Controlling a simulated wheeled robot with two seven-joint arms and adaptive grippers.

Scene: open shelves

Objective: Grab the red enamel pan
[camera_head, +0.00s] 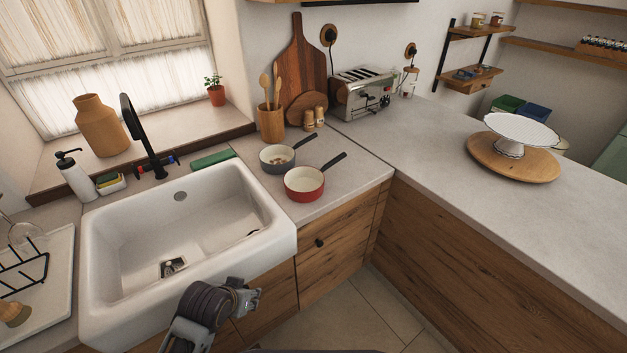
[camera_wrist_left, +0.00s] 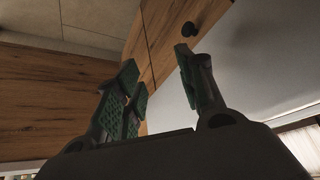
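The red enamel pan (camera_head: 304,184) sits on the counter to the right of the sink. It has a pale inside, and its black handle points up and to the right. My left gripper (camera_head: 250,297) is low in front of the sink and the wooden cabinet, well below and to the left of the pan. In the left wrist view its two green-padded fingers (camera_wrist_left: 160,85) are spread apart with nothing between them. The pan is not in the left wrist view. My right gripper is in neither view.
A grey pan (camera_head: 277,158) stands just behind the red one, its handle also pointing up and right. The white sink (camera_head: 185,235) lies to the left. A toaster (camera_head: 362,92), utensil pot (camera_head: 271,123) and cutting board stand behind. The right counter (camera_head: 430,140) is mostly clear before the cake stand (camera_head: 508,145).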

